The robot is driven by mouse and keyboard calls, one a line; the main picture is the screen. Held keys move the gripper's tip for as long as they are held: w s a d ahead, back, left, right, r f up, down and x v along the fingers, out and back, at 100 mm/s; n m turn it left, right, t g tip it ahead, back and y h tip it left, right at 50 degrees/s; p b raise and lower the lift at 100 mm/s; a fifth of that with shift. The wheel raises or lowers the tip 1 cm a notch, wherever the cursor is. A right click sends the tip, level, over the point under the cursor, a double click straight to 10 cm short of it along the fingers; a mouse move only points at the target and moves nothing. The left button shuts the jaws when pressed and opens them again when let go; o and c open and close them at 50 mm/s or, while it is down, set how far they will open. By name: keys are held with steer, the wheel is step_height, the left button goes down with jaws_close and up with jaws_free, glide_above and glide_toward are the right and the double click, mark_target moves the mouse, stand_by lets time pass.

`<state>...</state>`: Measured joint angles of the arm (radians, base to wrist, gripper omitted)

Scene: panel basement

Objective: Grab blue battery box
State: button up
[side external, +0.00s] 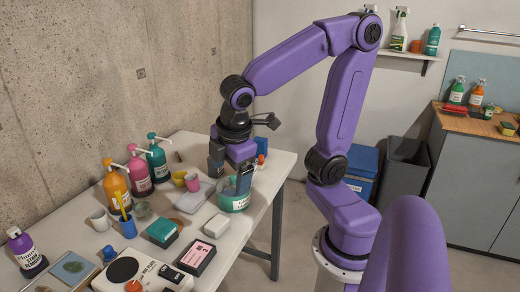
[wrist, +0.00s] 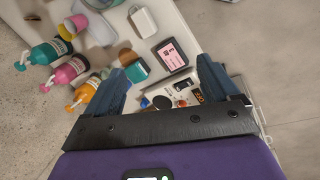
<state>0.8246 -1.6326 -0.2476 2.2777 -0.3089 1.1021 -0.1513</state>
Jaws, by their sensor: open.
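My gripper (side external: 231,178) is open, pointing down over the far right part of the table; no object shows held between its fingers, which also frame the wrist view (wrist: 163,88). A small blue box-like thing (side external: 268,147) stands at the table's far end, just behind and right of my gripper, partly hidden by it. I cannot tell whether it is the battery box. A teal-topped dark box (side external: 163,232) lies nearer on the table and also shows in the wrist view (wrist: 135,70), close to the left finger. No battery label is readable.
A teal round container (side external: 234,201) sits below my gripper, close to one finger. A white box (side external: 217,225), a pink-labelled black box (side external: 197,257) and a white device (side external: 140,276) lie nearer. Pump bottles (side external: 116,183) line the wall side. Cups stand between.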

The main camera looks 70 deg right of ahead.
steer(key=w+d+t+h, duration=0.1)
steer(key=w+d+h, duration=0.3)
steer(key=w+d, duration=0.75)
steer(key=n+g+h, duration=0.3)
steer(key=n+h, duration=0.3)
steer(key=h, duration=0.1)
glide_above(261, 142)
steer(key=w+a, duration=0.1)
steer(key=a, duration=0.3)
steer(key=shift+h, duration=0.3)
steer(key=f, duration=1.2)
steer(key=d+f, duration=0.1)
steer(key=f, duration=0.6)
steer(key=shift+f+x, duration=0.2)
steer(key=shift+x, duration=3.5)
steer(key=shift+a, duration=0.1)
steer(key=shift+c, duration=0.3)
steer(key=c, duration=1.1)
